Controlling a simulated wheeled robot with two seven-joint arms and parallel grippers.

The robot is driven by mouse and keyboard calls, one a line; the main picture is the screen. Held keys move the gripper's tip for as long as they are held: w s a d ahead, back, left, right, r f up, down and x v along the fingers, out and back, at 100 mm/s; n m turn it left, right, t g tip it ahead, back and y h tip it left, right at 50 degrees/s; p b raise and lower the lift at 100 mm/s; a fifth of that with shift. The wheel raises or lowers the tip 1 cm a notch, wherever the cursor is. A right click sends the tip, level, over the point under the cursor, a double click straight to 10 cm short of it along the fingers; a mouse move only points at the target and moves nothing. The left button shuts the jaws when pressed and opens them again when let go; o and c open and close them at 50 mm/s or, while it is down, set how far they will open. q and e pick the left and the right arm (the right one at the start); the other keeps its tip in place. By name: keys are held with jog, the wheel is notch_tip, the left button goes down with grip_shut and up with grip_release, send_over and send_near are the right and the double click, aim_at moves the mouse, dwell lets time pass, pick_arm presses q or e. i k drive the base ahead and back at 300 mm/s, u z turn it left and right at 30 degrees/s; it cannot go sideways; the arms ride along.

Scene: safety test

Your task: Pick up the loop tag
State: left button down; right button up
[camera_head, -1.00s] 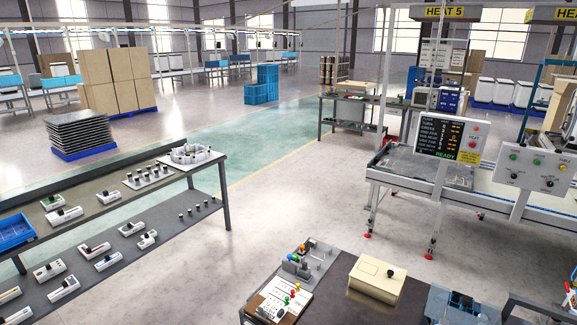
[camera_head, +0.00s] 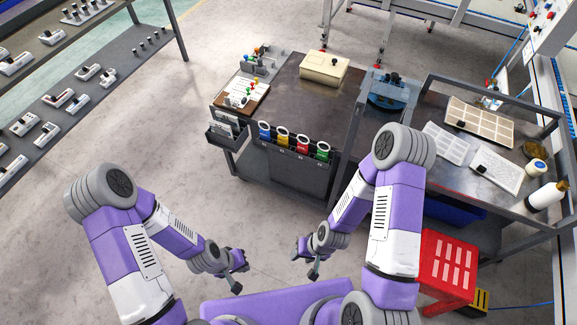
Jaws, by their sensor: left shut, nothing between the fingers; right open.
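I cannot surely tell which thing is the loop tag. Several round-topped coloured items hang in a row on the front of the dark cart: a blue one (camera_head: 265,131), a yellow one (camera_head: 283,136), a red one (camera_head: 302,143) and a green one (camera_head: 322,151). Small coloured knobs stand by a clipboard (camera_head: 245,95) on the cart's left end. My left gripper (camera_head: 240,277) is shut and empty, low over the floor in front of the cart. My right gripper (camera_head: 307,264) is open and empty, to its right. Both are well apart from the cart.
The dark cart top (camera_head: 308,92) carries a cream box (camera_head: 325,68). A blue device (camera_head: 388,91) stands right of it. The right-hand bench (camera_head: 425,116) holds trays, sheets and a white bottle (camera_head: 546,195). A red box (camera_head: 447,262) stands beside my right arm. Floor lies open at left.

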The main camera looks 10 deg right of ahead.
aim_at(282, 139)
jog(key=z, duration=0.3)
jog(key=k, duration=0.3)
jog(key=u, duration=1.25)
jog(key=i, duration=0.7)
jog(key=z, duration=0.8)
jog(key=i, duration=0.95)
jog(key=z, duration=0.25)
